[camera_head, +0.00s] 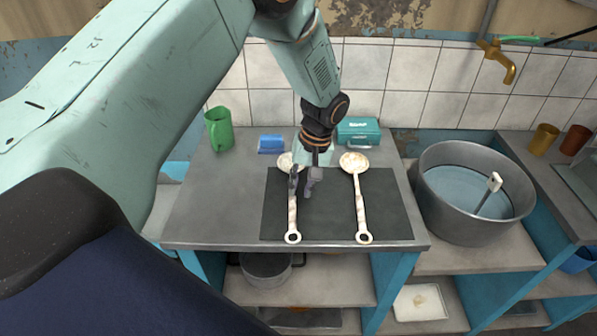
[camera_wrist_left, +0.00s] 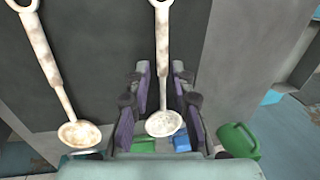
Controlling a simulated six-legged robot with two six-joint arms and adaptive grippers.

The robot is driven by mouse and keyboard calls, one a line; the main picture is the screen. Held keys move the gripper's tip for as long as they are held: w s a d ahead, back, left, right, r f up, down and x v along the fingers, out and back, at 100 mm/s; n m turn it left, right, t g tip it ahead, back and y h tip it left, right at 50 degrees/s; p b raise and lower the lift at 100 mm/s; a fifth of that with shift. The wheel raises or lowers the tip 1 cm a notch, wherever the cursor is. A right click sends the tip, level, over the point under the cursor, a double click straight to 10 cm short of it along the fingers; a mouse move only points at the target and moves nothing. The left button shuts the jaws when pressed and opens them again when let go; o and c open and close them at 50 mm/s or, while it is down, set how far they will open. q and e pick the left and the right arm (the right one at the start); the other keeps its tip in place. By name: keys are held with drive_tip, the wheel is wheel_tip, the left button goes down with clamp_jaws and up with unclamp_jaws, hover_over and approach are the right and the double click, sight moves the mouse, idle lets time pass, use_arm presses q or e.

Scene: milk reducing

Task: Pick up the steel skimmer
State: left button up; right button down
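Two long pale, brown-stained utensils with ring ends lie side by side on a dark mat (camera_head: 328,212). I cannot tell for sure which is the steel skimmer. The left utensil (camera_head: 292,218) is partly hidden by my left gripper (camera_head: 302,185), which points down over its upper handle. In the left wrist view this utensil (camera_wrist_left: 162,60) runs between the two spread fingers of my left gripper (camera_wrist_left: 163,95), with gaps at both sides. The right utensil (camera_head: 360,205) lies clear of the gripper; it also shows in the left wrist view (camera_wrist_left: 46,60). My right gripper is out of view.
A large metal pot (camera_head: 470,225) stands at the right. The table front is mostly clear.

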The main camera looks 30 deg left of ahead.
sight(292, 209)
use_arm(q)
drive_tip(key=shift+w+d+f, duration=0.15)
drive_tip(key=shift+d+f, duration=0.05)
drive_tip(key=shift+f, duration=0.2)
drive_tip(key=shift+s+a+f, duration=0.8)
drive_tip(key=shift+s+f, duration=0.15)
drive_tip(key=shift+f, duration=0.1)
drive_tip(key=f, duration=0.2)
drive_tip(key=w+f, duration=0.1)
drive_tip(key=f, duration=0.1)
drive_tip(key=shift+f, duration=0.3)
drive_tip(key=shift+s+a+r, duration=0.2)
drive_tip(key=shift+s+a, duration=0.05)
drive_tip(key=shift+s, duration=0.25)
drive_tip(key=shift+c, duration=0.6)
drive_tip(key=shift+w+d+f, duration=0.15)
drive_tip(key=shift+w+d, duration=0.1)
drive_tip(key=shift+w, duration=0.15)
clamp_jaws()
drive_tip(key=shift+s+a, duration=0.2)
drive_tip(key=shift+a, duration=0.05)
